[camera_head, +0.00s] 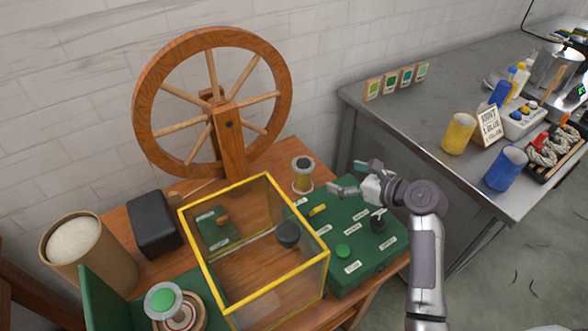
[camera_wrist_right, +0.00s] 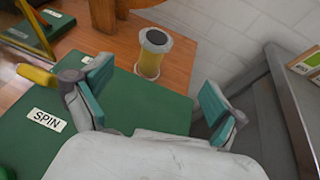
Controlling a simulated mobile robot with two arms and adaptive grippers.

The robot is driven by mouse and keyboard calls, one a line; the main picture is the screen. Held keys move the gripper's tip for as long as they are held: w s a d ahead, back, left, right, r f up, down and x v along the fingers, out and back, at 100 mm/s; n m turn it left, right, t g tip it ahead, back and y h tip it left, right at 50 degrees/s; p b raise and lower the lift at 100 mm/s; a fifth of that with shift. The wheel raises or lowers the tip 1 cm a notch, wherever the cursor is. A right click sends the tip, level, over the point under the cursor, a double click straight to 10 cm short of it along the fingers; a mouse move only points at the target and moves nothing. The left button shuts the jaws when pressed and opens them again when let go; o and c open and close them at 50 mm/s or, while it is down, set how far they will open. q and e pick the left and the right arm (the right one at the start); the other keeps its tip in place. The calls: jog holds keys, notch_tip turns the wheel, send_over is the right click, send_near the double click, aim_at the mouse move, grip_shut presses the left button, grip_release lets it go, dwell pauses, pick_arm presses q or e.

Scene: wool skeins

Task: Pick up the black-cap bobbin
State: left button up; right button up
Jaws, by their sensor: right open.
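The black-cap bobbin (camera_head: 303,178) stands upright on the wooden table, just behind the green control panel. It has a pale rim, a dark top and a yellow-olive body; in the right wrist view the bobbin (camera_wrist_right: 150,58) is ahead, between the directions of the two fingers. My right gripper (camera_head: 344,177) is open and empty, to the right of the bobbin and above the panel's back edge. Its teal finger pads show apart in the right wrist view (camera_wrist_right: 156,88), with a gap to the bobbin. My left gripper is not in view.
A yellow-framed clear box (camera_head: 250,310) stands left of the green panel (camera_head: 372,262), which carries a yellow lever (camera_head: 318,210) and a black knob (camera_head: 379,222). The spinning wheel (camera_head: 143,115) rises behind. A green-capped item (camera_head: 163,301) is at front left. A grey bench (camera_head: 400,120) is at right.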

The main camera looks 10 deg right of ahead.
aim_at(311, 169)
jog(key=x, duration=0.7)
jog(key=shift+b, duration=0.4)
jog(key=shift+w+a+f, duration=0.45)
jog(key=shift+w+a, duration=0.1)
jog(key=shift+a, duration=0.1)
jog(key=x, duration=0.4)
jog(key=shift+a+f+b, duration=0.1)
jog(key=shift+a+b, duration=0.15)
jog(key=shift+b, duration=0.15)
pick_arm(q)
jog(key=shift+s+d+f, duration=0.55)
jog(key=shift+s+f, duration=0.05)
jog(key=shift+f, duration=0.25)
pick_arm(e)
jog(key=shift+s, duration=0.1)
jog(key=shift+c, duration=0.3)
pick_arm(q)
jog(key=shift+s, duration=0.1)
pick_arm(e)
jog(key=c, duration=1.2)
